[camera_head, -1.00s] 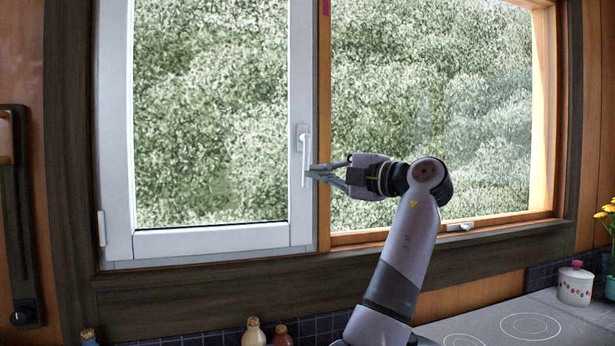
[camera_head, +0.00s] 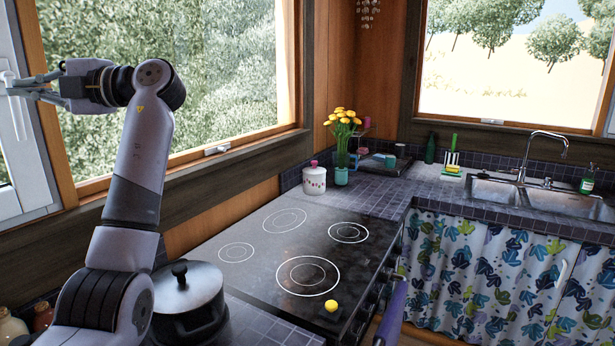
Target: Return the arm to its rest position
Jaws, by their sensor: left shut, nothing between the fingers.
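My left arm rises from the bottom left in the head view, bends at a high elbow and reaches left to the window. My left gripper (camera_head: 22,86) is at the left edge of the picture, by the white window handle (camera_head: 15,104). Its fingers are shut and hold nothing; whether they touch the handle I cannot tell. The white window frame (camera_head: 36,165) is cut off by the picture's edge. My right gripper is not in view.
Below the arm are a dark lidded pot (camera_head: 190,290) and a black hob (camera_head: 262,262) with a small yellow object (camera_head: 331,306). A white canister (camera_head: 314,181) and a vase of yellow flowers (camera_head: 341,176) stand behind. A sink (camera_head: 560,203) is at right.

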